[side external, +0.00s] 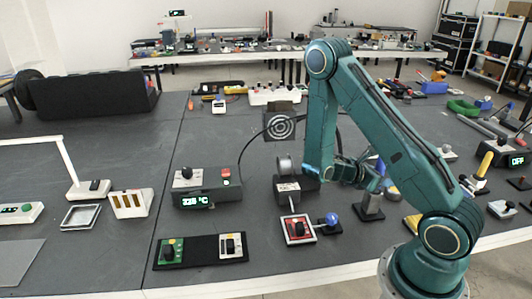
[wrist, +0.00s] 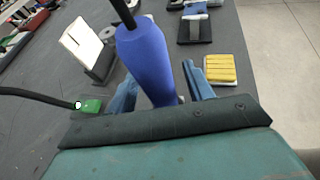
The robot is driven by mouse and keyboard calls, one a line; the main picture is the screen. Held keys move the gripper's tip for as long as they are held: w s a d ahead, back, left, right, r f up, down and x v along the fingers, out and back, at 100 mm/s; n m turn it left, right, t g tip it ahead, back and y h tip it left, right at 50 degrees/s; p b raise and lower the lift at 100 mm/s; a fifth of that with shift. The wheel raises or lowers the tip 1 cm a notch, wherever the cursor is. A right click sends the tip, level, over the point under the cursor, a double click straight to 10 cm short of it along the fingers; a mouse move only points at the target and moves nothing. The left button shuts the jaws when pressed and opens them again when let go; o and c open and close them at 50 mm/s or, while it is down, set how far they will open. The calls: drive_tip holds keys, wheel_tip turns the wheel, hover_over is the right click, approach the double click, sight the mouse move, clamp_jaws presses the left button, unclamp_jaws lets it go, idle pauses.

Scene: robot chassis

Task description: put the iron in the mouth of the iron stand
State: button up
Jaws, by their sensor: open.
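The iron (wrist: 145,60) has a thick blue handle with a black end at the top of the wrist view. My gripper (wrist: 160,88) is open, with one finger on each side of the handle. The handle's lower end is hidden behind the gripper body, and I cannot tell whether the fingers touch it. In the side view a bit of blue handle (side external: 381,167) shows beside my gripper (side external: 368,182). A dark block with a grey top, which looks like the iron stand (side external: 369,207), is just below my gripper. Its mouth cannot be made out.
A yellow sponge (wrist: 220,70) lies right of the handle in the wrist view. A black cable (wrist: 35,97) with a green end is at left. A box with a spool (side external: 288,190) and a blue-knobbed joystick (side external: 331,220) stand left of the gripper in the side view.

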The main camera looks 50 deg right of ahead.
drive_tip(key=v, duration=1.3)
drive_tip(key=shift+r, duration=0.2)
idle(0.3)
wheel_tip(320, 180, up, 10)
idle(1.2)
drive_tip(key=shift+f, duration=0.1)
drive_tip(key=s+a+r+m+t+y, duration=0.3)
drive_tip(key=a+m+t+y, duration=0.3)
drive_tip(key=a, duration=0.2)
drive_tip(key=s+a+r+m+t+y, duration=0.2)
drive_tip(key=a+r+m+t+y, duration=0.2)
drive_tip(key=a, duration=0.5)
drive_tip(key=shift+s+a+m+t+y, duration=0.2)
drive_tip(key=shift+s+m+t+y, duration=0.2)
drive_tip(key=shift+m+t+y, duration=0.7)
